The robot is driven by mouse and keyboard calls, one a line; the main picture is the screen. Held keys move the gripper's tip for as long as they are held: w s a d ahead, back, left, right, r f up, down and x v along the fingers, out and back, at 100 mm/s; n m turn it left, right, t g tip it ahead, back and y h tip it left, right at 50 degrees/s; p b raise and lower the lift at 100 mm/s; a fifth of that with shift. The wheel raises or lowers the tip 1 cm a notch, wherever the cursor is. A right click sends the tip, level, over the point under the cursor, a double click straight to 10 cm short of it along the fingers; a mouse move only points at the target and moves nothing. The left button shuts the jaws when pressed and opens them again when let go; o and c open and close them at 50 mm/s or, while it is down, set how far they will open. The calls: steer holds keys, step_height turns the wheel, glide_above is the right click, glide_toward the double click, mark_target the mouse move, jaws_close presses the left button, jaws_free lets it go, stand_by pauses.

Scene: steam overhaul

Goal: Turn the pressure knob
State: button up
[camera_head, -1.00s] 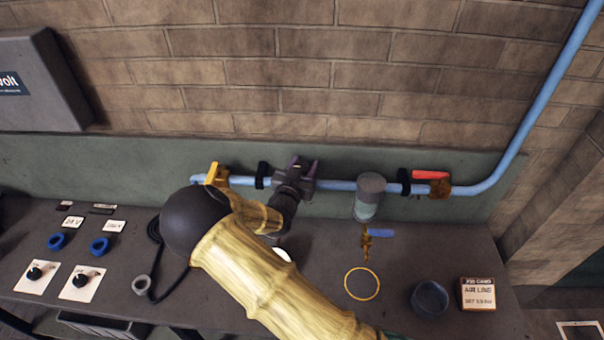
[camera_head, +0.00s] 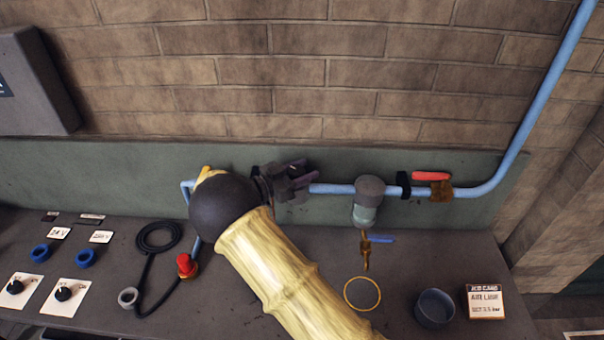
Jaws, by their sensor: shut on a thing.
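My gripper (camera_head: 298,172) is at the blue air pipe (camera_head: 335,188), left of the grey-topped filter bowl (camera_head: 370,200). Its dark fingers are closed at the pipe's height, in front of the green back panel. The pressure knob cannot be made out apart from the dark fingers and hand that cover that spot. The fingers appear to be shut on it. My yellow arm and black joint hide the pipe to the left of the hand.
A red-handled valve (camera_head: 432,178) sits right on the pipe. A brass drain cock (camera_head: 366,250) hangs under the bowl. The bench holds a yellow ring (camera_head: 362,294), a dark cup (camera_head: 434,308), a card (camera_head: 485,301), a red-topped fitting (camera_head: 187,265) and a coiled black hose (camera_head: 158,237).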

steer(key=shift+r+g, duration=0.1)
steer(key=shift+g, duration=0.2)
steer(key=o, duration=1)
steer(key=shift+a, duration=0.1)
steer(key=b+v, duration=0.5)
steer(key=v, duration=0.6)
steer(key=shift+s+a+f, duration=0.25)
steer(key=shift+a, duration=0.1)
